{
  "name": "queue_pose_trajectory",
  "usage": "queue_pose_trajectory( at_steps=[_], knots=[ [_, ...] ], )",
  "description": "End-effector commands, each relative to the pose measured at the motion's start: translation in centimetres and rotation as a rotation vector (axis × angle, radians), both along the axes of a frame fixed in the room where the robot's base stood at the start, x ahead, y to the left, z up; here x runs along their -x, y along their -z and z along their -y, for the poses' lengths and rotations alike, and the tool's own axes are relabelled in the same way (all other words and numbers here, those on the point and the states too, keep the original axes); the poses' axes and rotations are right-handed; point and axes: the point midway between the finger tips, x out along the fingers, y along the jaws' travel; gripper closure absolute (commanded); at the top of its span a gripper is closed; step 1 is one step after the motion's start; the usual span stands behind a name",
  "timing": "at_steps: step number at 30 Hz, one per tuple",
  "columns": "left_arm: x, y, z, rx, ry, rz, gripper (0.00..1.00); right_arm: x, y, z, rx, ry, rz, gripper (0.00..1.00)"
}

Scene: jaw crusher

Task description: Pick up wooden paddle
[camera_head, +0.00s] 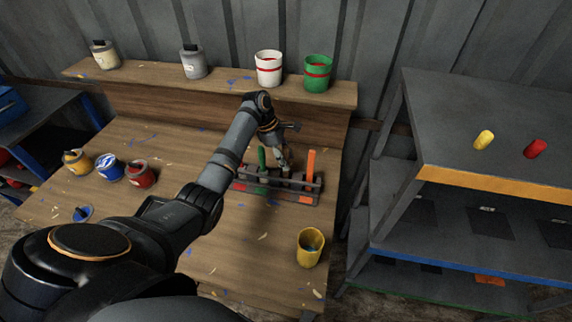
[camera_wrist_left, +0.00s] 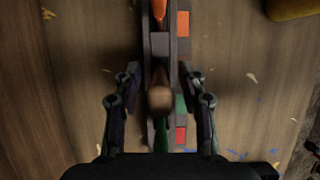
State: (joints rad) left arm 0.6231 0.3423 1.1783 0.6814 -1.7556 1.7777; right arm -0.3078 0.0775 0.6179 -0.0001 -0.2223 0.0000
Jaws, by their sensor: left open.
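A dark tool rack (camera_head: 300,196) stands on the workbench, with a green-handled tool (camera_head: 262,158) and an orange-handled tool (camera_head: 311,164) upright in it. My left gripper (camera_head: 284,163) is above the rack, between these two tools. In the left wrist view, the rounded brown end of the wooden paddle (camera_wrist_left: 160,96) points up toward the camera. My left gripper (camera_wrist_left: 160,80) is open, with one finger on each side of the paddle and a gap on both sides. In the head view I cannot clearly tell the paddle from the gripper. My right gripper is not in view.
The wooden workbench (camera_head: 180,235) carries a yellow cup (camera_head: 310,248) at the front right and several paint cans at the left. A back shelf (camera_head: 220,82) holds more cans. A grey metal shelf (camera_head: 500,125) stands at the right.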

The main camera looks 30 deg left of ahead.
Motion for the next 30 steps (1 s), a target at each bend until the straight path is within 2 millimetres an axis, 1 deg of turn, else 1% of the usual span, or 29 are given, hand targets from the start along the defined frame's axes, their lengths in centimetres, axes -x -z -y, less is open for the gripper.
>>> queue_pose_trajectory(
  at_steps=[1,2,10,18,20,23,30],
  knots=[
    [0.0,0.0,0.0,0.0,0.0,0.0,0.58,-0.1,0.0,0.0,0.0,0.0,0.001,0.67],
    [0.0,0.0,0.0,0.0,0.0,0.0,0.63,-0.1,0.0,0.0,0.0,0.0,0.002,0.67],
    [0.0,-0.1,0.0,0.0,0.0,0.001,0.99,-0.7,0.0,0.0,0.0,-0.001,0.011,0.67],
    [0.0,-0.1,0.0,0.0,0.0,0.001,1.0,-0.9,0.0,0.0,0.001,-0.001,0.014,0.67],
    [-0.1,-0.4,0.0,-0.001,0.0,0.002,1.0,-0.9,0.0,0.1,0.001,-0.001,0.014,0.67],
    [-0.2,-1.9,-0.1,-0.001,-0.001,0.005,1.0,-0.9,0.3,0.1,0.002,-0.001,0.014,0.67],
    [-0.1,-7.3,-0.1,-0.001,0.0,0.005,1.0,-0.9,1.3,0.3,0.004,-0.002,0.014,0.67]
  ],
)
